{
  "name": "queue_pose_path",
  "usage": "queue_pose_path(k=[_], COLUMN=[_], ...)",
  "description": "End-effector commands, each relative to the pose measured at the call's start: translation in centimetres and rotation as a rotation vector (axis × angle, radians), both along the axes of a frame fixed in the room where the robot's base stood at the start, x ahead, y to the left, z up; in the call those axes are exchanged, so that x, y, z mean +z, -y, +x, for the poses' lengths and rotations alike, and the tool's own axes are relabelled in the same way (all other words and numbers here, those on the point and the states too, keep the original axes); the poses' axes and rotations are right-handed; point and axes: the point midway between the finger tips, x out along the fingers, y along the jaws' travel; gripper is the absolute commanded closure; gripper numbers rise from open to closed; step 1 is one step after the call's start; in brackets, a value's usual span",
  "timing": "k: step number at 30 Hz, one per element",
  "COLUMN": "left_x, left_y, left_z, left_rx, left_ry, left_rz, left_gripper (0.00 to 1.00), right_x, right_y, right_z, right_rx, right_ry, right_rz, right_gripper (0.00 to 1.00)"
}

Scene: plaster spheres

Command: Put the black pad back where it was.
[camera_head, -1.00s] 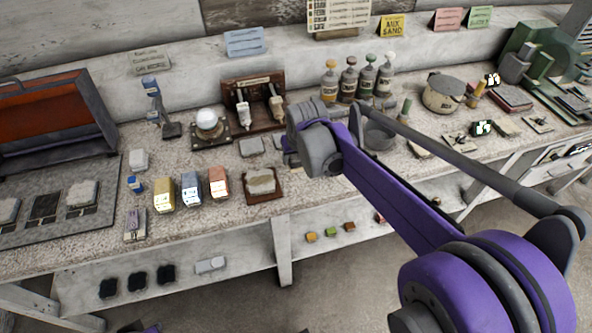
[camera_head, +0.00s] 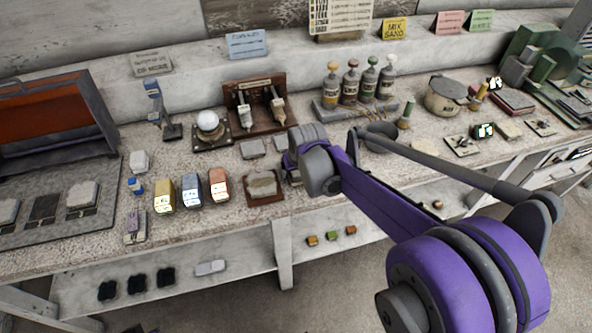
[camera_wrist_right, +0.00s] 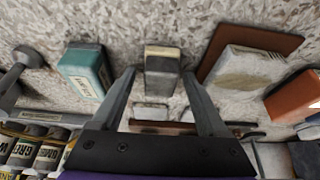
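Three black pads lie side by side on the lower shelf at the left: one (camera_head: 107,291), a middle one (camera_head: 137,282) and one on the right (camera_head: 166,277). Another dark pad (camera_head: 44,208) sits on the grey board at the far left of the bench. I cannot tell which is the task's pad. My right gripper (camera_wrist_right: 159,76) is open, its fingers on either side of a small grey block with a pale edge (camera_wrist_right: 161,66), with gaps visible. In the head view my right wrist hides the fingers. My left gripper is not in view.
A brown board with a plaster block (camera_head: 250,200) is beside my right gripper. Yellow (camera_head: 164,198), blue (camera_head: 191,190) and orange (camera_head: 218,185) blocks stand left of it. Bottles (camera_head: 350,84) and a bowl (camera_head: 378,138) are behind and right.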

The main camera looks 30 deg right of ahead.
Motion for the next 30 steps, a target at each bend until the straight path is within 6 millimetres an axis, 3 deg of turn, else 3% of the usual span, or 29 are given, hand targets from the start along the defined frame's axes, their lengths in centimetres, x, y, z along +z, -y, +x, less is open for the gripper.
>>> queue_pose_path(k=[11, 24, 30], left_x=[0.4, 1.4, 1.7], left_y=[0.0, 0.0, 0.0], left_z=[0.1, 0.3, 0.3], left_rx=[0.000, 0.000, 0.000], left_ry=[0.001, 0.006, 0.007], left_rz=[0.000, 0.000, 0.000], left_gripper=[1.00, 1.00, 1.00], right_x=[0.7, 8.6, 10.9], right_y=[0.0, -0.8, -1.0], right_z=[-0.1, -3.3, -4.3], right_rx=[0.000, 0.000, 0.000], right_ry=[0.000, 0.000, 0.000], right_rz=[0.000, 0.000, 0.000], right_gripper=[0.21, 0.21, 0.21])
